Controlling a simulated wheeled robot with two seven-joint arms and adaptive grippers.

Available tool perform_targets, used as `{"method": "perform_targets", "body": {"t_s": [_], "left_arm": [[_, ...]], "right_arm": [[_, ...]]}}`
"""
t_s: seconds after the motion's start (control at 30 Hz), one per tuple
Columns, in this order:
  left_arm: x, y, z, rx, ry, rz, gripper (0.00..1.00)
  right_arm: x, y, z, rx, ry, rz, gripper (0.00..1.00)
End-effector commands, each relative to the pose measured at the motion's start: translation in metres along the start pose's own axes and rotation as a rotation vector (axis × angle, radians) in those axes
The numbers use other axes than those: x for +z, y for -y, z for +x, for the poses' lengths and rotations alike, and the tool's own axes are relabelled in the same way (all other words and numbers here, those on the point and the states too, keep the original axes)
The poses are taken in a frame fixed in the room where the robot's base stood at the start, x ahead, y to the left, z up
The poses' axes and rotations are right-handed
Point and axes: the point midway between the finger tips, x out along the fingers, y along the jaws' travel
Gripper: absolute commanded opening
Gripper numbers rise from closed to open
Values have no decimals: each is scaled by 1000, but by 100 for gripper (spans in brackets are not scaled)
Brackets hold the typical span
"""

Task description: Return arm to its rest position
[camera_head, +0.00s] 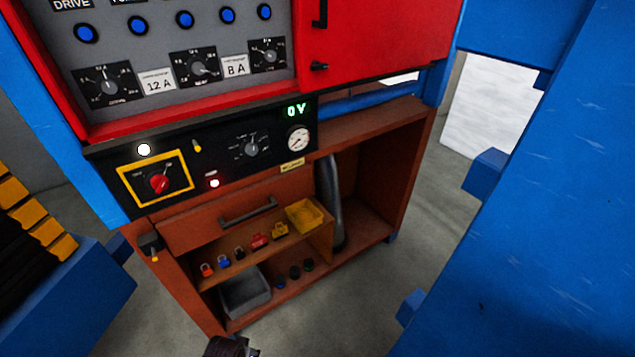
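No gripper of mine can be made out in the head view. A small dark piece (230,347) shows at the bottom edge, left of centre. It may be part of one of my arms, but too little of it shows to tell. The control panel (225,40) is grey in a red frame, with blue buttons, black dials and labels reading 12 A and 8 A. Below it, a black strip (222,146) carries a red rotary switch (160,183) on a yellow plate, a gauge (298,138) and a green display (296,110) reading 0 V.
An orange-brown cabinet (385,170) below has a drawer, several small coloured padlocks, a yellow tray (305,215) and a grey bin (245,293). A large blue structure (540,200) fills the right side. A blue block (70,300) stands lower left. Grey floor (370,310) is clear before the cabinet.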

Motion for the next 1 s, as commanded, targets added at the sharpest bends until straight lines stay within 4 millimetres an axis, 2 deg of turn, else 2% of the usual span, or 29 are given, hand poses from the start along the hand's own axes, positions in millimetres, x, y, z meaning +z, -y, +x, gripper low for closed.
{"method": "perform_targets", "body": {"t_s": [0.1,0.5,1.0], "left_arm": [[13,-1,24,1,10,1,36],[63,-4,91,5,38,7,36],[138,-8,158,9,71,15,36]], "right_arm": [[0,0,2,0,0,0,0],[0,0,6,0,0,0,0],[1,0,10,0,0,0,0]]}}
